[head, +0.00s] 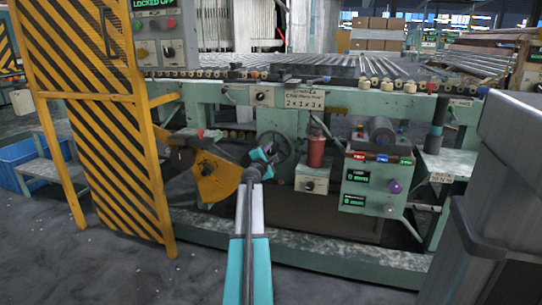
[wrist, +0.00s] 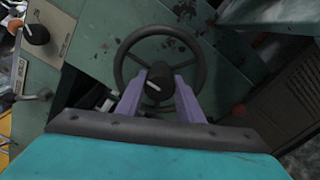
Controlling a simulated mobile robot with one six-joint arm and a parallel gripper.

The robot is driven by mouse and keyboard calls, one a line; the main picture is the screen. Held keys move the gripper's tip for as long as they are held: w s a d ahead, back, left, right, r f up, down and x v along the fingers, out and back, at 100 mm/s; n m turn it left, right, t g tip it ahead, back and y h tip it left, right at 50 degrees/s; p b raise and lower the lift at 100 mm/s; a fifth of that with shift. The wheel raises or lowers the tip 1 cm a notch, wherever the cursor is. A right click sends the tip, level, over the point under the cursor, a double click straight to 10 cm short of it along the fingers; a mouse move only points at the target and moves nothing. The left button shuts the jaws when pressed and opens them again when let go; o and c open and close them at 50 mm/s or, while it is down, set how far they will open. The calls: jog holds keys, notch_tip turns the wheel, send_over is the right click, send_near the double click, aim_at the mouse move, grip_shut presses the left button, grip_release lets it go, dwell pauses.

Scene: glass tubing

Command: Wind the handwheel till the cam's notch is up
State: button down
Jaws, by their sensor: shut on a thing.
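The dark handwheel (head: 286,138) is on the front of the green machine in the head view. In the wrist view the handwheel (wrist: 205,62) faces me, with a black hub (wrist: 157,84) that carries a pale pointer line. My gripper (wrist: 160,88) has its two purple fingers on either side of the hub, shut on it. In the head view my gripper (head: 263,155) reaches the wheel from the front and hides part of it. A yellow plate (head: 217,181) with a dark spot sits left of the wheel; I cannot tell whether it is the cam, and no notch is clear.
A yellow-and-black striped gate (head: 105,120) stands at the left. A control box (head: 374,184) with lit displays and a red cylinder (head: 316,152) are right of the wheel. A grey bin-like body (head: 505,190) fills the right edge. Floor is open in front at left.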

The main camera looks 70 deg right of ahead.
jog(key=shift+s, duration=0.1)
jog(key=c, duration=1.2)
grip_release()
jog(key=shift+a, duration=0.1)
jog(key=a+p, duration=0.3)
jog(key=a, duration=1)
jog(key=shift+s+a, duration=0.3)
